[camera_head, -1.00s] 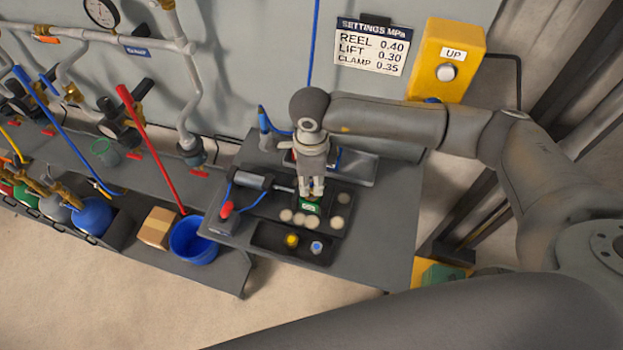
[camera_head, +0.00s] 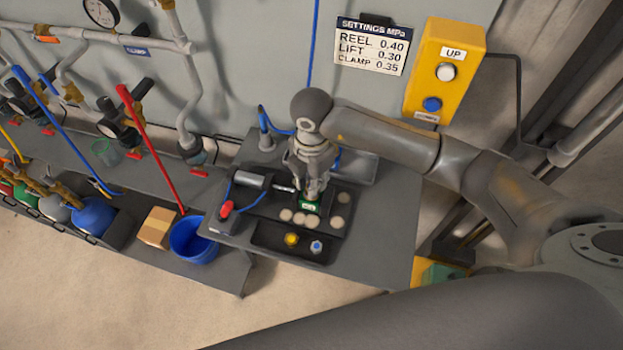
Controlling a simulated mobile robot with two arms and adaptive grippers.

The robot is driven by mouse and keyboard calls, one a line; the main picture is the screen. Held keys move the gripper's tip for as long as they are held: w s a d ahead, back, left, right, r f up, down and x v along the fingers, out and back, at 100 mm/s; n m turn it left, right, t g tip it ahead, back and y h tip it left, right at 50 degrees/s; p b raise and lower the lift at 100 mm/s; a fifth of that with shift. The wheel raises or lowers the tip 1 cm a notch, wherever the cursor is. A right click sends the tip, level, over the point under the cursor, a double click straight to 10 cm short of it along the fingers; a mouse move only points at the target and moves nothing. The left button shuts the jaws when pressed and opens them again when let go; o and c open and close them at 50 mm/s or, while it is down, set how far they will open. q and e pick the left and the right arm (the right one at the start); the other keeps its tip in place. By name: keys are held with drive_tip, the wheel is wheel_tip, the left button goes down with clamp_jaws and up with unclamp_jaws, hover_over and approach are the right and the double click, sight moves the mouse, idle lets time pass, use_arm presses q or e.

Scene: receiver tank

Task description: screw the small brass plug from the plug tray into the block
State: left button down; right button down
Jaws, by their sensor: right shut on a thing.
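My right gripper (camera_head: 313,194) points down over the workbench, its fingers closed just above a small block with a green face (camera_head: 308,207). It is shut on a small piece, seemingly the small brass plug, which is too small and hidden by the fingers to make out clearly. I cannot tell whether the piece touches the block. The dark plug tray (camera_head: 265,240) lies at the front of the bench, with a yellow round piece (camera_head: 291,239) and a silver-blue one (camera_head: 316,246) in it. My left gripper is out of view.
Several pale discs (camera_head: 299,218) lie around the block. A yellow button box (camera_head: 445,75) hangs on the wall. The bench's right front (camera_head: 370,255) is clear.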

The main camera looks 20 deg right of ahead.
drive_tip(key=m, duration=0.4)
drive_tip(key=shift+f, duration=0.1)
drive_tip(key=c, duration=1.2)
unclamp_jaws()
